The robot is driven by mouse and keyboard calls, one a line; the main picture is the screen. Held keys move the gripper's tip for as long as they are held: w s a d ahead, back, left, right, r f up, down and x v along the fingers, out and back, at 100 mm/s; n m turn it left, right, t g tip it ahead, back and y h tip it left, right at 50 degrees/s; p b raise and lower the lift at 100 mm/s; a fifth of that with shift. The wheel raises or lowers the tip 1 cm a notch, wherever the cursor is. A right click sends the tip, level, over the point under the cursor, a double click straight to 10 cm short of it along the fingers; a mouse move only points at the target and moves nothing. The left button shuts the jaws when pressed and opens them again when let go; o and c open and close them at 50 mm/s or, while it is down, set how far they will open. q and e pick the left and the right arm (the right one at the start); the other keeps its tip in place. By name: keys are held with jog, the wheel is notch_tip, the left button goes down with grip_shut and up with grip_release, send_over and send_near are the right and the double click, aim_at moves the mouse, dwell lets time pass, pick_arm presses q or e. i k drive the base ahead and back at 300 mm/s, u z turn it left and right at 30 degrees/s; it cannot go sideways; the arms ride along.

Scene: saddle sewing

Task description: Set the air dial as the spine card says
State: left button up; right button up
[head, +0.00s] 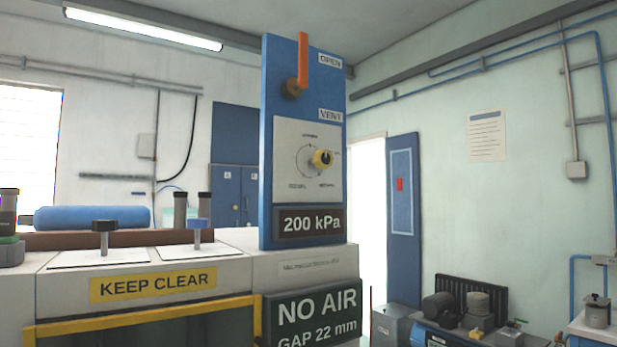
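The plate is on an upright blue panel (269,130). Small labels surround its marked circle, too small to read surely, and I cannot tell its pointer setting. Below it a dark display (310,223) reads "200 kPa". A dark sign (312,314) reads "NO AIR GAP 22 mm". I see no card marked as the spine card. Neither gripper is in view.
The panel stands on a pale machine with a yellow "KEEP CLEAR" label (153,284) and a yellow-edged opening below. A paper notice (487,136) hangs on the right wall. Equipment stands lower right.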

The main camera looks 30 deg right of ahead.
aim_at(323, 159)
jog(key=u, duration=2.5)
jog(key=k, duration=2.05)
jog(key=z, duration=2.4)
jog(key=i, duration=0.5)
